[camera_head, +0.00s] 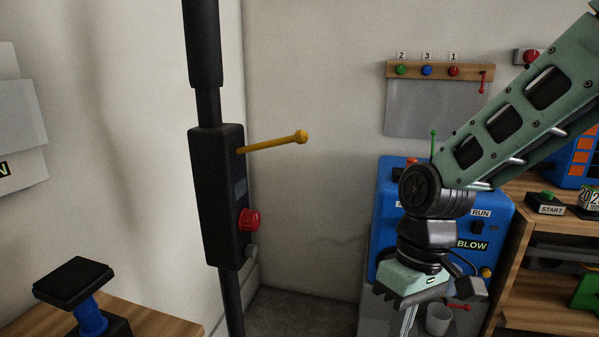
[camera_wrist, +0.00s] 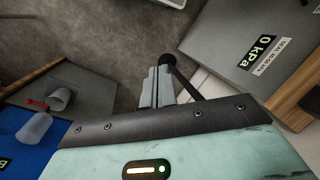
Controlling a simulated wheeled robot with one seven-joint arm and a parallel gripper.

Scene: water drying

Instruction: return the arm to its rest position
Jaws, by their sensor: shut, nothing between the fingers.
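My arm (camera_head: 525,110) reaches in from the upper right in the head view and bends down at a dark round joint. My gripper (camera_head: 408,322) hangs below it, pointing down, in front of the blue machine (camera_head: 385,215). The head view cuts off the fingertips at its lower edge.
A white cup (camera_head: 438,320) stands close right of my gripper. Wooden shelves (camera_head: 530,255) are at the right. A black post (camera_head: 215,200) with a yellow lever (camera_head: 272,143) stands left of centre. A grey box (camera_wrist: 235,40) reading 0 kPa is right in the wrist view.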

